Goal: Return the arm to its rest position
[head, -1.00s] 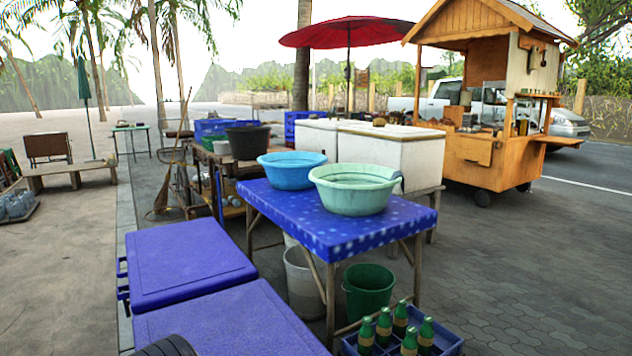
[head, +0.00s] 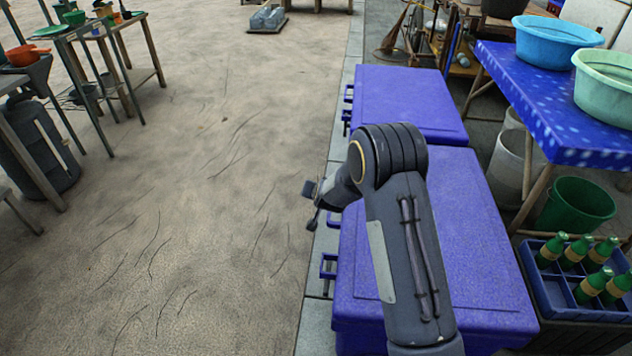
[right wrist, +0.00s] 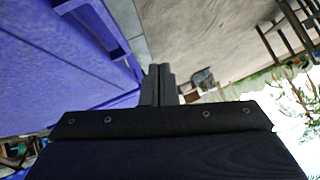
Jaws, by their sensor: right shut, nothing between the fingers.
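My right arm rises from the bottom of the head view, in front of the blue cool boxes, and bends at a dark elbow. Beyond it, part of my right gripper (head: 312,208) shows over the paving edge, largely hidden by the arm. In the right wrist view its two fingers (right wrist: 157,86) are together with nothing between them. The fingers point away, with the side of a blue cool box to their left and sandy ground beyond. My left gripper is in neither view. I cannot make out a clay mortar for certain.
Blue cool boxes (head: 408,100) stand close beside my right arm. A table with a blue cloth (head: 510,92) holds basins; a green bucket (head: 578,205) and a bottle crate (head: 545,280) are below. Tables with an orange-red bowl (head: 28,55) stand far left. Open sandy ground (head: 200,200) lies between.

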